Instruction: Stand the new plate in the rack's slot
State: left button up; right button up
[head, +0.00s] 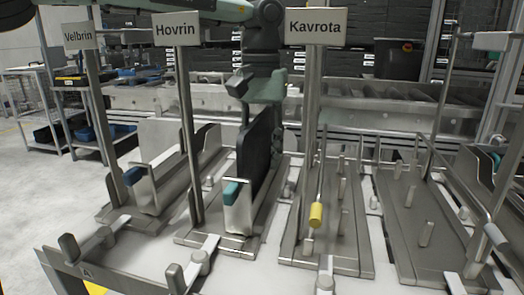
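A dark plate (256,158) stands nearly upright over the middle bay, behind the post of the Hovrin sign (175,29). My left gripper (262,112) comes down from above onto the plate's top edge and appears shut on it; its fingertips are partly hidden. The plate's lower edge is hidden behind the teal-tipped metal bracket (238,207), so I cannot tell whether it rests in the slot. The rack's Kavrota bay (326,235) has no plate in it. My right gripper is not in view.
The Velbrin bay (135,215) at left holds a light grey plate (180,140) and a blue-tipped bracket (140,185). Tall sign posts stand close beside the bays. A roller conveyor (430,108) runs behind.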

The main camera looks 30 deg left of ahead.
pick_arm(q)
notch_tip(320, 180, up, 12)
jog(key=shift+r, duration=0.1)
jog(key=shift+w, duration=0.1)
